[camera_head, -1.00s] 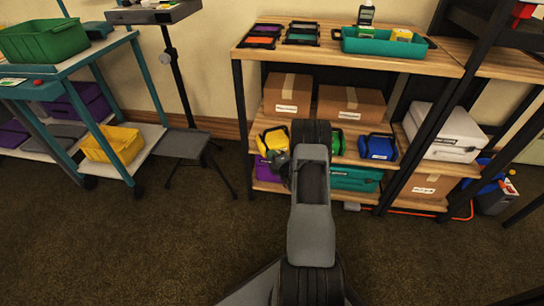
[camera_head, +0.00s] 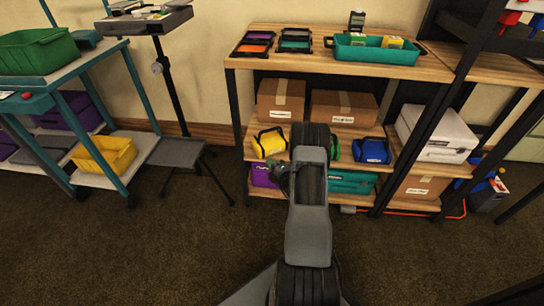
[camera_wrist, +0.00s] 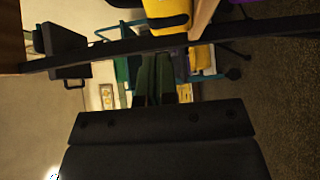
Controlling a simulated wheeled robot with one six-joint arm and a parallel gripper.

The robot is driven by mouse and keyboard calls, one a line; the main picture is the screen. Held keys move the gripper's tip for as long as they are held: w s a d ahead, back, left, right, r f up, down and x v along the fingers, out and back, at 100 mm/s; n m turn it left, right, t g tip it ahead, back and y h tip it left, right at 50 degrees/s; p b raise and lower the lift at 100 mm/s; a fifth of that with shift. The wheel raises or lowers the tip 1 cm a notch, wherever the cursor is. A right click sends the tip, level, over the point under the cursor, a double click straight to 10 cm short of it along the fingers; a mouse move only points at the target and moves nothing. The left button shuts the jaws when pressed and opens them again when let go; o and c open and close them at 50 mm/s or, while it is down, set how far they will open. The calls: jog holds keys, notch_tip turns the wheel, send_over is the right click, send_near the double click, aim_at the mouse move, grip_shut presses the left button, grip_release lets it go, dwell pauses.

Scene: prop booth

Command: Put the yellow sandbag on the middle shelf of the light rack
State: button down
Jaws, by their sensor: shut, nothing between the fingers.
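The yellow sandbag (camera_head: 270,142) rests on the left front of the middle shelf (camera_head: 257,127) of the light wood rack with dark posts. My gripper (camera_head: 280,172) is in front of the rack, just below and apart from the sandbag in the head view. In the wrist view a yellow shape, apparently the sandbag (camera_wrist: 168,9), shows at the top edge beside a wooden shelf edge (camera_wrist: 204,16). The fingers (camera_wrist: 155,68) are together and empty there. My arm hides part of the middle shelf to the right of the sandbag.
A blue sandbag (camera_head: 372,150) and a partly hidden green one (camera_head: 334,148) share that shelf, with cardboard boxes (camera_head: 343,107) behind. A purple bin (camera_head: 263,176) and a teal bin (camera_head: 350,183) sit below. A grey stand (camera_head: 175,152) is left; the floor in front is clear.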

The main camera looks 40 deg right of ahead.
jog(key=s+p, duration=0.2)
jog(key=s, duration=0.6)
jog(key=shift+s, duration=0.3)
jog(key=a+r+n+g+y+p, duration=0.75)
jog(key=a+r+n, duration=0.55)
jog(key=r, duration=0.4)
jog(key=a+r+n+g+y+p, duration=0.7)
jog(key=a+r+n, duration=0.5)
jog(key=r+n, duration=0.4)
jog(key=s+r+n+h+p, duration=0.4)
jog(key=r+n+p, duration=0.1)
jog(key=r+n, duration=0.3)
jog(key=s+a+r+n+h+p, duration=0.1)
jog(key=s+r+n+h+p, duration=0.3)
jog(key=r+n, duration=0.4)
jog(key=s+a+r+n+h+p, duration=0.1)
jog(key=s+r+n+h+p, duration=0.4)
jog(key=r+n+p, duration=0.2)
notch_tip(320, 180, up, 2)
jog(key=shift+n+h, duration=0.35)
jog(key=shift+n, duration=0.75)
jog(key=shift+s+d, duration=0.1)
jog(key=shift+s, duration=0.05)
